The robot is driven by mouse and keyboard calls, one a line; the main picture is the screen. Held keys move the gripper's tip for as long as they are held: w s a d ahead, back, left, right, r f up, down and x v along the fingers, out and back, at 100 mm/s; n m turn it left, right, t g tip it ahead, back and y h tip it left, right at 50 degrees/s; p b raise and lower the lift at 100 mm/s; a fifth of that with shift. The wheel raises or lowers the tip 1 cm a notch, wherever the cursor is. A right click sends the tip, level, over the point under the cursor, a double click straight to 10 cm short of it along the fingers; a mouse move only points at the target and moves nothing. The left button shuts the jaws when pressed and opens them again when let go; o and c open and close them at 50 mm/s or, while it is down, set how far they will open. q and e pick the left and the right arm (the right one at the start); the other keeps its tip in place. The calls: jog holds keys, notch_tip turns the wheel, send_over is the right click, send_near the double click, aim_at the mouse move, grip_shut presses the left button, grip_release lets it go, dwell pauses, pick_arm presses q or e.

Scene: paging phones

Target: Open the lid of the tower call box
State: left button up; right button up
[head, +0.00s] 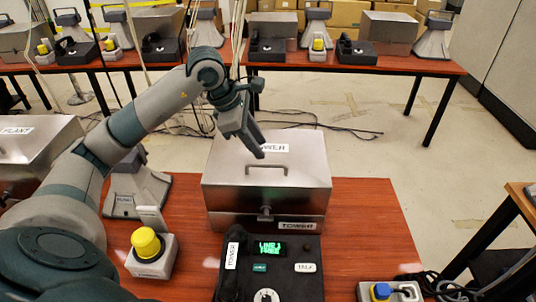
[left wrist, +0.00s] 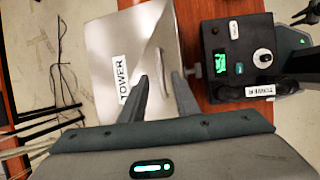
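The tower call box (head: 225,190) is a silver metal case on the red-brown table, with TOWER labels on top and front. Its lid (head: 222,158) is down, with a handle (head: 267,168) on its sloped face and a small latch (head: 265,214) at the front seam. My left gripper (head: 258,152) is above the lid, its fingers pointing down near the top label and partly covering it. The left wrist view shows the fingers (left wrist: 160,76) apart over the box (left wrist: 110,40), close to the handle; contact cannot be told. My right gripper is not in view.
A black tower phone (head: 285,285) with a lit green screen stands in front of the box. A yellow-button unit (head: 150,262) and a grey horn speaker (head: 137,195) are to the left. A PLANT box (head: 30,150) is further left, a blue-button unit (head: 388,292) at right.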

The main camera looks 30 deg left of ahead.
aim_at(272, 164)
pick_arm(q)
jog(key=p+x, duration=0.2)
jog(key=x, duration=0.5)
jog(key=shift+f, duration=0.15)
grip_shut()
